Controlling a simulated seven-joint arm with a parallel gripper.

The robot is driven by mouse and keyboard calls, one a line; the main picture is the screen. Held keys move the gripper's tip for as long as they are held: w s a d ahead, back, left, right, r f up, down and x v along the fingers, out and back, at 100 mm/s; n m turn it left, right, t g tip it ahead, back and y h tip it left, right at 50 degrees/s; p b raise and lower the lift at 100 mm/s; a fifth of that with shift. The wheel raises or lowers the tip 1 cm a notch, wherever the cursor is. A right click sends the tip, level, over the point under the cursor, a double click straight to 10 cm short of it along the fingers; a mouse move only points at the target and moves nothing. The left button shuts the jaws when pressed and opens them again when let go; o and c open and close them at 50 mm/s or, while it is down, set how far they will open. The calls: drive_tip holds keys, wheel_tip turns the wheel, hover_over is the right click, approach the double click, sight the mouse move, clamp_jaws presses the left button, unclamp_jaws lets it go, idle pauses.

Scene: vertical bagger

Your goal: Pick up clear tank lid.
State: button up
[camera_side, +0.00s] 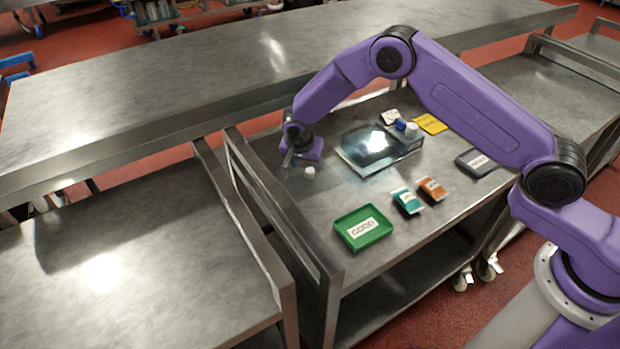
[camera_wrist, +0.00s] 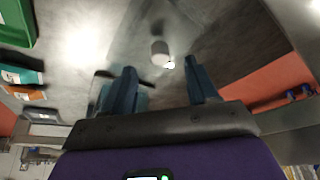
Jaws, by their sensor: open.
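A small white knob (camera_side: 309,172) stands at the left part of the metal table. A faint see-through pane, apparently the clear tank lid (camera_side: 296,184), seems to lie flat around it; its edges are hard to make out. The clear tank (camera_side: 372,158) sits on the table to the right of the knob. My gripper (camera_side: 295,162) is beside the knob, low and close to the tabletop. In the wrist view my gripper (camera_wrist: 161,76) is open, with two dark fingers apart. The white knob (camera_wrist: 160,50) shows ahead of the gap between them, apparently not touched.
A green tray (camera_side: 363,228) is at the table's front. Teal (camera_side: 407,200) and orange (camera_side: 432,188) packets lie beside it. A dark labelled tray (camera_side: 478,162) and a yellow card (camera_side: 430,124) lie farther right. A raised metal frame (camera_side: 270,200) edges the left side.

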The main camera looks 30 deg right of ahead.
sight(310, 170)
drive_tip(key=shift+w+d+x, duration=0.15)
drive_tip(key=shift+x, duration=1.3)
drive_tip(key=shift+w+d+x, duration=0.1)
drive_tip(key=shift+x, duration=1.3)
drive_tip(key=shift+r, duration=0.2)
clamp_jaws()
drive_tip(key=shift+r, duration=0.15)
